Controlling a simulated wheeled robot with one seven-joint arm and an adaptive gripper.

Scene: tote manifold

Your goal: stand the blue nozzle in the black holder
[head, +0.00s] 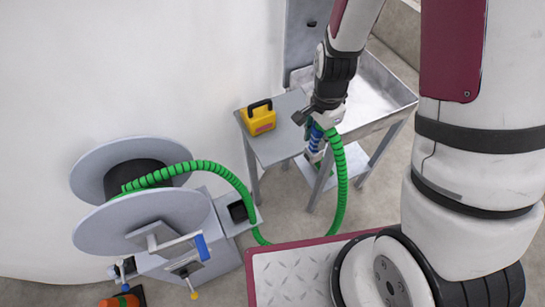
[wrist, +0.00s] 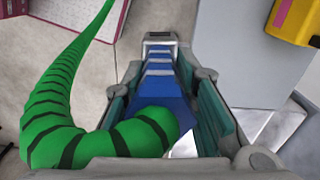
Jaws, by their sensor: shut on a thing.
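My gripper (head: 319,126) is shut on the blue nozzle (head: 316,143), in front of the grey stand's near side. In the wrist view the nozzle (wrist: 160,88) lies between the two finger pads, with its grey tip pointing away from the camera. The green hose (head: 338,170) is joined to the nozzle and hangs in a loop back to the reel. The black holder (head: 238,211) appears to be the dark box on the reel stand's right side, apart from and to the lower left of my gripper. Its inside is not clear.
The hose reel (head: 140,215) with its blue-handled crank stands at left. A yellow box (head: 259,119) sits on the grey side table (head: 277,150), beside a metal basin (head: 385,84). The hose crosses the floor space between reel and stand.

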